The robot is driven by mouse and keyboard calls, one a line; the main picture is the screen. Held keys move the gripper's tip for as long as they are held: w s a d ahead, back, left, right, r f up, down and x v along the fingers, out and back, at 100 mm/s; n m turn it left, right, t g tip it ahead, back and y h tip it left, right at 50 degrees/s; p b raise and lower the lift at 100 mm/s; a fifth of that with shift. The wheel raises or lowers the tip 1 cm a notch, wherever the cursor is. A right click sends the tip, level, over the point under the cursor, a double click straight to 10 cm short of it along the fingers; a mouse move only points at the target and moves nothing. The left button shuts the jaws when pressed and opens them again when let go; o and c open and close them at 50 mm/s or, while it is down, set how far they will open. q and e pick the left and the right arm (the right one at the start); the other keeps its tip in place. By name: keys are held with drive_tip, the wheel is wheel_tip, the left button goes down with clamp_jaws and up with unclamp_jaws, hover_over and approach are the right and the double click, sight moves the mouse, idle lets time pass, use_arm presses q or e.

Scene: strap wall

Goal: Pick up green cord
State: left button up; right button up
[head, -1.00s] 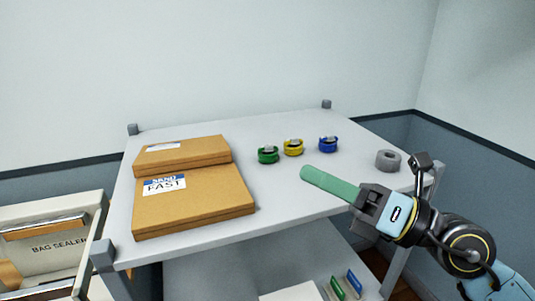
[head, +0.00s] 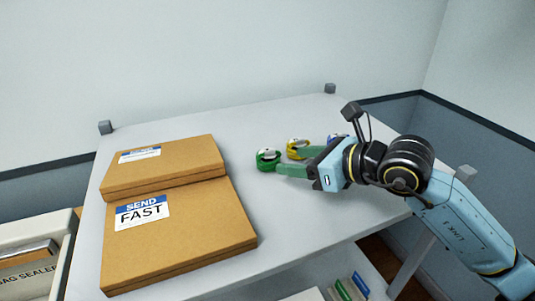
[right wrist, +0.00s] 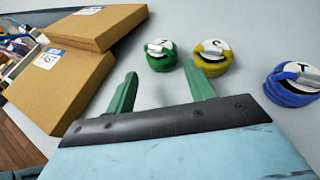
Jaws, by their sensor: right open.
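The green cord (head: 267,160) is a small coiled bundle with a white and silver top, standing on the grey table to the right of the cardboard boxes. It also shows in the right wrist view (right wrist: 161,56), ahead of the gap between my fingers. My right gripper (head: 283,162) is open, its green fingers reaching left towards the green cord. In the right wrist view the open fingers (right wrist: 162,88) are spread with nothing between them, and the cord lies just beyond their tips. Whether a finger touches it I cannot tell. My left gripper is not in view.
A yellow cord (head: 297,148) stands close right of the green one, near my fingers. A blue cord (right wrist: 291,83) is farther right, partly hidden by my arm in the head view. Two stacked-looking cardboard boxes (head: 185,235) fill the table's left. The table behind the cords is clear.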

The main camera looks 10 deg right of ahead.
sight(278, 159)
drive_tip(key=shift+w+a+f, duration=0.2)
drive_tip(key=shift+w+a, duration=0.15)
drive_tip(key=shift+w, duration=0.05)
drive_tip(key=shift+w+a+f, duration=0.1)
drive_tip(key=shift+w, duration=0.05)
drive_tip(key=shift+p+x, duration=0.4)
drive_tip(key=shift+x, duration=0.4)
drive_tip(key=x, duration=0.3)
drive_tip(key=shift+w+f+p, duration=0.1)
drive_tip(key=shift+w+p, duration=0.15)
drive_tip(key=shift+p, duration=0.15)
drive_tip(key=shift+w+a+f, duration=0.1)
drive_tip(key=shift+a, duration=0.05)
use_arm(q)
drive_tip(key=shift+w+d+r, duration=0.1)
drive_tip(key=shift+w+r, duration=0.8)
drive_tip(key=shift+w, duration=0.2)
use_arm(e)
drive_tip(key=c, duration=0.7)
drive_tip(key=shift+o, duration=0.2)
